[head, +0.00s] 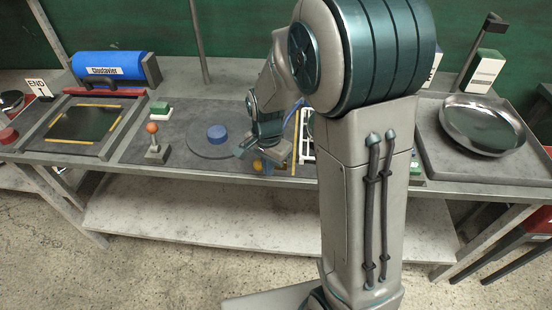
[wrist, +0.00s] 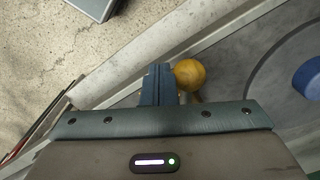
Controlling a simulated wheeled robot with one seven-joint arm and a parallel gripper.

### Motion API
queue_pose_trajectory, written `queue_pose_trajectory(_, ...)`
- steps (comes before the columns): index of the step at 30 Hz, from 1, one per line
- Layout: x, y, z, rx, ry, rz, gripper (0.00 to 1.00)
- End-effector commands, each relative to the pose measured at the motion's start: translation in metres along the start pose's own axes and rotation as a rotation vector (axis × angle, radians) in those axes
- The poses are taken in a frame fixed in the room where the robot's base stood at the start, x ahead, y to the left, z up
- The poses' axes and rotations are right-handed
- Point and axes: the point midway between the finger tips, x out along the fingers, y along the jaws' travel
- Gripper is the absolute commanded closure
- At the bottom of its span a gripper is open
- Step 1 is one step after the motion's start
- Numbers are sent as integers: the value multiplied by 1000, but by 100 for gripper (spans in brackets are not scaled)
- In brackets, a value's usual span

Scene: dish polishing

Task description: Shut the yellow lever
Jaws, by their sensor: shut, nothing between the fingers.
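The yellow lever's round knob (wrist: 188,73) shows in the wrist view, just right of my fingertips. Its stem is mostly hidden below the knob. In the head view the yellow knob (head: 257,165) is small, near the table's front edge and partly behind my gripper. My gripper (wrist: 159,70) has its two dark blue fingers pressed together with nothing between them. The fingers are right beside the knob; I cannot tell whether they touch it. In the head view my gripper (head: 243,151) is low over the table, right of the round disc.
A grey round disc (head: 191,147) with a blue knob (head: 216,134) lies left of my gripper. Further left stands an orange-topped lever (head: 152,128). A white rack (head: 307,150) is close on the right. A shiny pan (head: 482,125) sits far right.

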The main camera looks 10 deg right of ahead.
Motion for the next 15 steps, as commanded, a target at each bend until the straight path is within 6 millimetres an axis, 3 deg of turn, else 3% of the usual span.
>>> queue_pose_trajectory(15,0,-6,2,-2,-1,1,100)
